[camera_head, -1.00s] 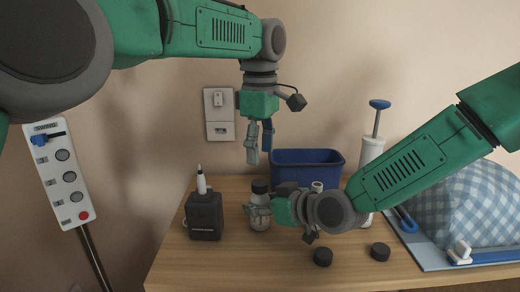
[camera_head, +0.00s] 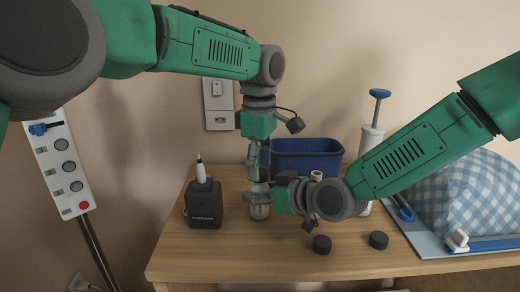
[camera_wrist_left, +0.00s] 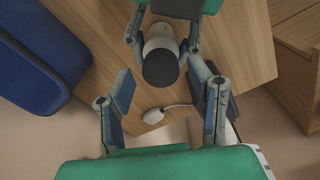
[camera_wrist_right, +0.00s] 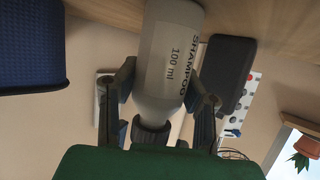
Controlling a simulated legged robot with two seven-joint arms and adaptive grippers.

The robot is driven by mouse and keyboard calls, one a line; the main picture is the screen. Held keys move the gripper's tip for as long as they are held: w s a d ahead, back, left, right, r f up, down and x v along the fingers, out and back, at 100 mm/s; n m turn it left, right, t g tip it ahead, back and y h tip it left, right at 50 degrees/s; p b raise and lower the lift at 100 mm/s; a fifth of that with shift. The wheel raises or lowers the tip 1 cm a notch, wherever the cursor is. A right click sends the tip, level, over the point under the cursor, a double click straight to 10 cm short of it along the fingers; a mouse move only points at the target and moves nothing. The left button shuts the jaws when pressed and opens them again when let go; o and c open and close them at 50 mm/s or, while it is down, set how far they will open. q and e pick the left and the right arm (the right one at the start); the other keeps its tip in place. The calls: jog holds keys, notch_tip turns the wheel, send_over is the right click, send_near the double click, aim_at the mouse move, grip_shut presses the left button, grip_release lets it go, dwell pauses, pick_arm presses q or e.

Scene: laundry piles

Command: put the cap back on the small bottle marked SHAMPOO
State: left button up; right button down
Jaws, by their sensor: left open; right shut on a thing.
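The small bottle marked SHAMPOO (camera_wrist_right: 172,60) stands upright on the table in the head view (camera_head: 260,212), and its label shows in the right wrist view. A dark cap (camera_wrist_left: 160,68) sits at its top; I cannot tell how firmly it is seated. My right gripper (camera_head: 262,198) is shut on the bottle's body from the right side. My left gripper (camera_head: 258,160) points down just above the bottle, open. In the left wrist view, its fingers are apart, with the cap slightly beyond their tips. The left gripper partly hides the cap in the head view.
Two dark round pieces (camera_head: 322,244) (camera_head: 379,240) lie at the front. A white pump (camera_head: 371,145) and a checked cushion (camera_head: 465,200) are at the right.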

pick_arm(q)
jog(key=shift+f, duration=0.85)
